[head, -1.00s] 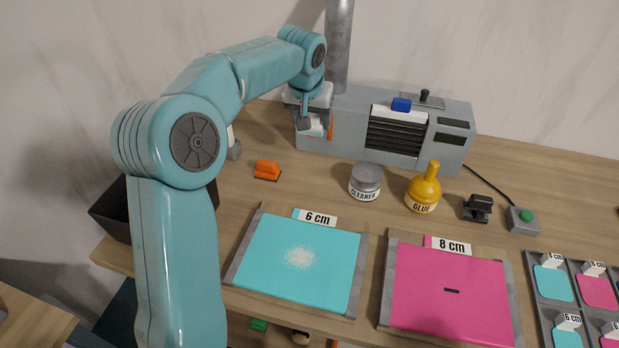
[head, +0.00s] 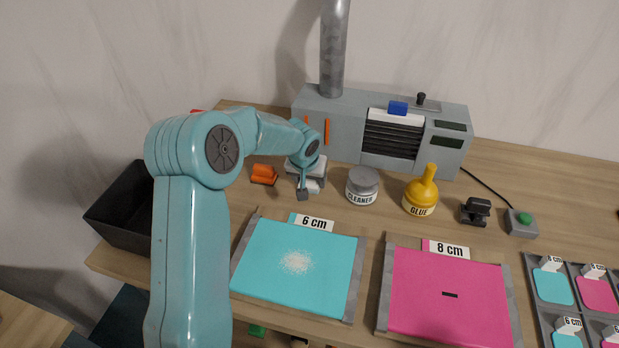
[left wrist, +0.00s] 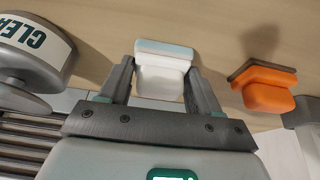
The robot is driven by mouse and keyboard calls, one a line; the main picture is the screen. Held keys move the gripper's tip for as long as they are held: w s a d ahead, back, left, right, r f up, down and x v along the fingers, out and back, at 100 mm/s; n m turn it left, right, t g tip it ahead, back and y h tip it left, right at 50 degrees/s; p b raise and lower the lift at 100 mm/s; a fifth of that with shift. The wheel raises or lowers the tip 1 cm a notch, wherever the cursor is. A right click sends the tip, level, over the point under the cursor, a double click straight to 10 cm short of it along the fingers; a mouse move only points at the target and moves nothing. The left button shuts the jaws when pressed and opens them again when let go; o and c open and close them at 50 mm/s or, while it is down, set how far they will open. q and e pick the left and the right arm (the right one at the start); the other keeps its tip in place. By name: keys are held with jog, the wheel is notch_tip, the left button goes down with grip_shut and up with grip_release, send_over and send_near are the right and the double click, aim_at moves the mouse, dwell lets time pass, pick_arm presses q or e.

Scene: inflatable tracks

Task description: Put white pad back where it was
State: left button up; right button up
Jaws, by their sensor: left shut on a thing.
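The white pad (left wrist: 162,72) is a small white block with a pale blue-grey layer on its far side. In the left wrist view it sits between the fingers of my left gripper (left wrist: 160,85), which is shut on it. In the head view my left gripper (head: 308,190) is low over the table, between the orange pad and the cleaner jar; the pad there is mostly hidden by it. I cannot tell whether the pad touches the table. My right gripper is not in view.
The orange pad (head: 264,174) stands left of the gripper, the cleaner jar (head: 362,186) right of it. A grey machine (head: 340,130) is behind. The cyan sheet (head: 300,265) with white powder and the pink sheet (head: 450,295) lie in front. A black bin (head: 122,212) is at left.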

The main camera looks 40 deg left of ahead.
pick_arm(q)
jog(key=shift+s+r, duration=0.1)
jog(key=o, duration=1)
jog(key=shift+r, duration=0.4)
jog(key=v, duration=1.1)
jog(key=shift+s+b, duration=0.2)
jog(key=shift+b, duration=0.1)
jog(key=shift+d+r, duration=0.1)
